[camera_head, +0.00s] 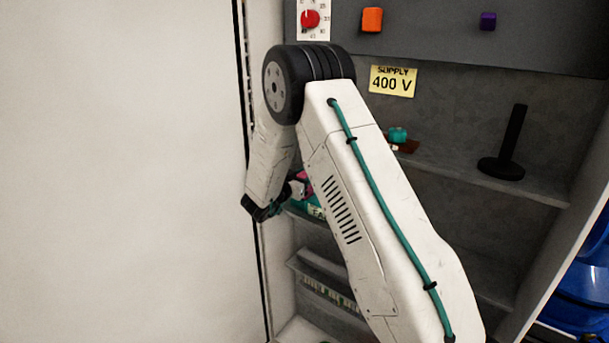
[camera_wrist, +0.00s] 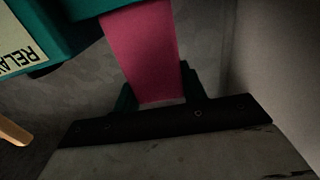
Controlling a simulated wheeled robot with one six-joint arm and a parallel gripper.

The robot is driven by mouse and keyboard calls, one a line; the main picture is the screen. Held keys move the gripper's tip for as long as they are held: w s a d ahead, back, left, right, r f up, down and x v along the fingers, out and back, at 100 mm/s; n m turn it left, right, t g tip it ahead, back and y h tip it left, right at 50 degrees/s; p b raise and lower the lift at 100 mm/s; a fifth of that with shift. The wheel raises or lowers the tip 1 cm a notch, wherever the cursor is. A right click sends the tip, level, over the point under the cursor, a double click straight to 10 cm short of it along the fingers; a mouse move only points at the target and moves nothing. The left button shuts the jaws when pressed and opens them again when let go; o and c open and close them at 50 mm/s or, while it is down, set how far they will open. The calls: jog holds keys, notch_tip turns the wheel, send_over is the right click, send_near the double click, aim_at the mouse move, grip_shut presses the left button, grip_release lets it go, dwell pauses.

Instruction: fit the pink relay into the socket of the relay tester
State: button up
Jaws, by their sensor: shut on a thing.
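The pink relay (camera_wrist: 150,50) fills the upper middle of the wrist view. My gripper (camera_wrist: 160,90) is shut on its near end, with a teal finger on either side. The relay's far end meets a teal body at the top edge; I cannot tell if it is in a socket or only in front of it. The relay tester (camera_wrist: 52,18), teal with a pale "RELA..." label, is at the upper left. In the head view, a bit of pink (camera_head: 302,176) and the tester (camera_head: 312,207) show on a shelf, mostly hidden behind my arm. My gripper (camera_head: 280,204) is small and dark there.
A grey shelf cabinet surrounds the work, with a pale wall (camera_head: 120,170) at left. A teal object (camera_head: 397,134) and a black upright stand (camera_head: 510,150) occupy the upper shelf. A "SUPPLY 400 V" sign (camera_head: 393,81) hangs above. Blue containers (camera_head: 582,280) are at right.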

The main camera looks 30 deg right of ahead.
jog(key=shift+f, duration=1.15)
jog(key=o, duration=1.2)
jog(key=v, duration=0.8)
